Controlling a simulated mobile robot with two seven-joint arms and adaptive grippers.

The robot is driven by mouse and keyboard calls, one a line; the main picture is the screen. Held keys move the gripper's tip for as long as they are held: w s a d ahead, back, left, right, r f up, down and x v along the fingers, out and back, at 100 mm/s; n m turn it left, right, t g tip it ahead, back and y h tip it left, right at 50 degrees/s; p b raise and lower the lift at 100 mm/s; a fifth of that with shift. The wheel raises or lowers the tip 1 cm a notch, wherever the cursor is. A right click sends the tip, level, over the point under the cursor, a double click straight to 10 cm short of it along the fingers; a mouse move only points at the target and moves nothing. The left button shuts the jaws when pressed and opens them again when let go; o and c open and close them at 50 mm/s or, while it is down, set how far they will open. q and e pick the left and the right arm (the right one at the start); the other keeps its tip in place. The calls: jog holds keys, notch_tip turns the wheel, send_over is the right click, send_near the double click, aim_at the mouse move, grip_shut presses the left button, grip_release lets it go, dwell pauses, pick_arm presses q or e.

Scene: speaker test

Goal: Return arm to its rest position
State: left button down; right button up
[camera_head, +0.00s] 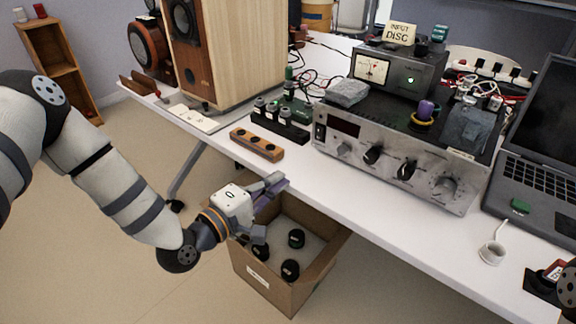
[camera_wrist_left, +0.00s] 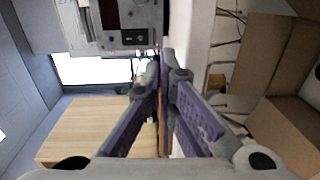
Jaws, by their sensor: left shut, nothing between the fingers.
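My left arm comes in from the left in the head view and bends at its dark wrist joint. Its gripper (camera_head: 280,182) is over the front edge of the white table (camera_head: 330,180), above the open cardboard box. The gripper is shut and holds nothing. In the left wrist view the purple-padded fingers of the left gripper (camera_wrist_left: 164,78) come together at their tips. My right gripper does not show in either view.
The cardboard box (camera_head: 290,292) below holds several black round pieces. A wooden strip with black holes (camera_head: 257,144) lies behind the gripper.

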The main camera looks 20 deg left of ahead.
pick_arm(q)
jog(key=shift+s+a+f, duration=0.1)
jog(key=shift+s, duration=0.35)
jog(key=s+d+f+m+g+y+p, duration=0.1)
jog(key=s+d+f+m+g, duration=0.15)
jog(key=s+f+g, duration=0.4)
jog(key=s+d+f+m+g+p, duration=0.2)
jog(key=s+f+m+g, duration=0.15)
jog(key=s+f, duration=0.6)
jog(key=s+a+m+g+y, duration=0.2)
jog(key=s+a+m+g, duration=0.1)
jog(key=s, duration=1.1)
jog(key=s+a+r+m+g+y+p, duration=0.1)
jog(key=s+a+m+g+y, duration=0.2)
jog(key=s, duration=1.1)
jog(key=a+m+g, duration=0.1)
jog(key=g, duration=0.2)
jog(key=shift+a+r+m, duration=0.2)
jog(key=shift+a+m, duration=0.1)
jog(key=shift+a, duration=0.1)
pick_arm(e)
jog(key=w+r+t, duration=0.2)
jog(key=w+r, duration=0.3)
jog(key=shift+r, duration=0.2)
